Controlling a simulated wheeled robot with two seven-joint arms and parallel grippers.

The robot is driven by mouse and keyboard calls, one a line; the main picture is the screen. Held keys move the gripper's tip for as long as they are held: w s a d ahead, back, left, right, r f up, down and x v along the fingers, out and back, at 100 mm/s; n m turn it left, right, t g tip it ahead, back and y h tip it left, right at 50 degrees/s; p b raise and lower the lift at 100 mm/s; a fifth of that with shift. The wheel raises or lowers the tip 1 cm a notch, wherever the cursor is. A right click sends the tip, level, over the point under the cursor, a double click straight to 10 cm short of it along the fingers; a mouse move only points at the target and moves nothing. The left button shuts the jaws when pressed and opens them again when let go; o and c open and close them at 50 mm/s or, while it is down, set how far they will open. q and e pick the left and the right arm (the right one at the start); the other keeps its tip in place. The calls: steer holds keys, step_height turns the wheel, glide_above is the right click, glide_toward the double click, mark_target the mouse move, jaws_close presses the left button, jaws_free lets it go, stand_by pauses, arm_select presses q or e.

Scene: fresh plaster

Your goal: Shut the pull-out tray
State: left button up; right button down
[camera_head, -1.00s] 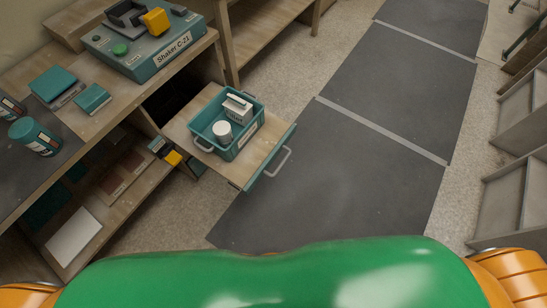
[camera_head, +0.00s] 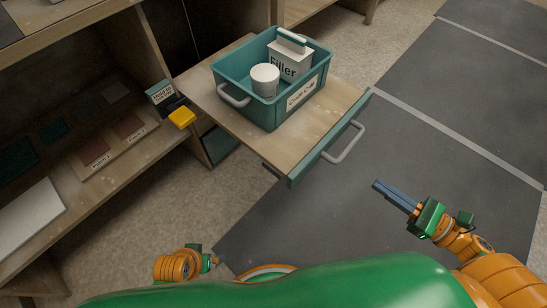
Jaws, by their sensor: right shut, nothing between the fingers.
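The pull-out tray (camera_head: 258,146) is a wooden board with a teal front edge and a grey bar handle (camera_head: 346,146). It stands extended out of the wooden bench over the floor. A teal bin (camera_head: 238,85) sits on it, holding a white Filler box (camera_head: 290,62) and a white tub (camera_head: 265,80). My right gripper (camera_head: 377,184) is shut and empty, to the right of and nearer than the handle, apart from it. My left gripper (camera_head: 214,262) is low at the bottom left, near the tray's near side; its fingers are too hidden to read.
A yellow-topped item (camera_head: 181,117) and a small labelled box (camera_head: 160,93) are at the shelf edge left of the tray. The bench's lower shelf (camera_head: 128,155) holds flat panels. Dark floor mats (camera_head: 450,140) lie clear in front of the tray and to the right.

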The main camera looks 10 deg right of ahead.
mark_target(325, 147)
steer(key=x, duration=1.2)
steer(key=shift+w+a+r+p, duration=0.1)
steer(key=shift+w+r+p, duration=0.05)
steer(key=shift+w+p, duration=0.15)
steer(key=shift+w+a, duration=0.4)
arm_select(q)
steer(key=shift+s+d, duration=0.1)
steer(key=shift+s, duration=0.05)
